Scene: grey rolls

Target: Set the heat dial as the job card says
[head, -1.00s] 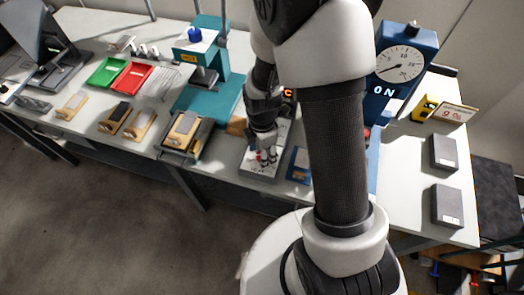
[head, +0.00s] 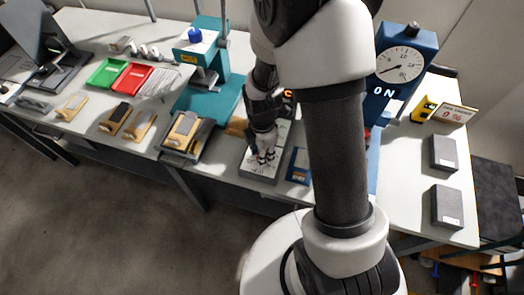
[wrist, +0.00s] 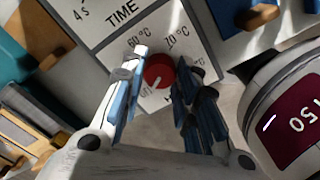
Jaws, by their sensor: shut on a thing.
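The heat dial is a red round knob (wrist: 158,72) on a light grey panel (wrist: 110,42). In the wrist view its white pointer mark slants to the lower left, towards a small partly hidden label. The panel shows 60 °C at the dial's upper left and 70 °C at its upper right. My gripper (wrist: 163,66) is shut on the dial, one finger on each side. In the head view my gripper (head: 264,160) is over the control box (head: 254,166) near the table's front edge, and its fingers hide the dial.
A blue dial gauge (head: 400,66) stands behind my arm. A rounded grey unit with a dark red display (wrist: 290,128) is close to the right finger. A teal press (head: 205,95) stands left.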

